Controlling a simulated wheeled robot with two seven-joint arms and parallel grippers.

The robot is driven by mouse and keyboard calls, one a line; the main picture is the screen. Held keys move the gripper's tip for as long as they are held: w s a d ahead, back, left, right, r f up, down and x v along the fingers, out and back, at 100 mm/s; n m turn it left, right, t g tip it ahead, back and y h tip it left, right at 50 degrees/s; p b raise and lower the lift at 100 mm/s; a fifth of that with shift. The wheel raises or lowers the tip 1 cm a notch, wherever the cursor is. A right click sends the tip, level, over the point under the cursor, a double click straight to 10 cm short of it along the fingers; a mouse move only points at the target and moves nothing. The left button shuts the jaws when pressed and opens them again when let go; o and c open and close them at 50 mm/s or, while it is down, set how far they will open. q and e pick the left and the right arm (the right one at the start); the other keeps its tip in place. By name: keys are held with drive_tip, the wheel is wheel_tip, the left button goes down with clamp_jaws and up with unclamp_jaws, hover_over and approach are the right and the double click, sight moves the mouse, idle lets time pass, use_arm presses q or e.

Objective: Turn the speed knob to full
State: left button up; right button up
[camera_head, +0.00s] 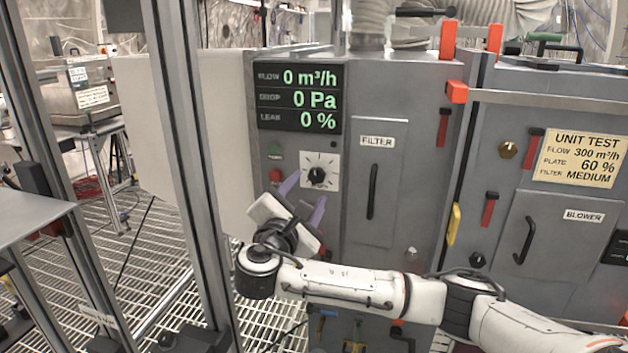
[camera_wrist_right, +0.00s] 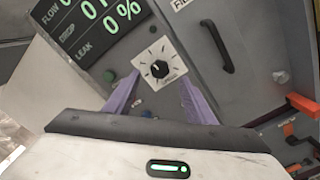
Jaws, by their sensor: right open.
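The speed knob (camera_head: 317,175) is a black dial on a white square plate with tick marks, on the grey cabinet below the display. It also shows in the right wrist view (camera_wrist_right: 160,69). My right gripper (camera_head: 304,192) is open, its two purple fingers pointing at the panel. In the wrist view the fingers stand apart on either side of the knob's lower part, with nothing between them. The gap to the knob is hard to judge; no contact shows. My left gripper is not in view.
The display (camera_head: 300,97) reads 0 m³/h, 0 Pa and 0 %. A green button (camera_head: 274,148) and a red button (camera_head: 275,175) sit left of the knob. The filter door (camera_head: 376,185) is to its right. A yellow card (camera_head: 582,158) reads plate 60 %. A metal post (camera_head: 190,165) stands left.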

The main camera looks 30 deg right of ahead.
sight(316, 177)
drive_tip(key=x, duration=0.6)
drive_tip(key=shift+w+d, duration=0.1)
drive_tip(key=shift+c, duration=0.4)
drive_tip(key=c, duration=1)
drive_tip(key=shift+o, duration=0.2)
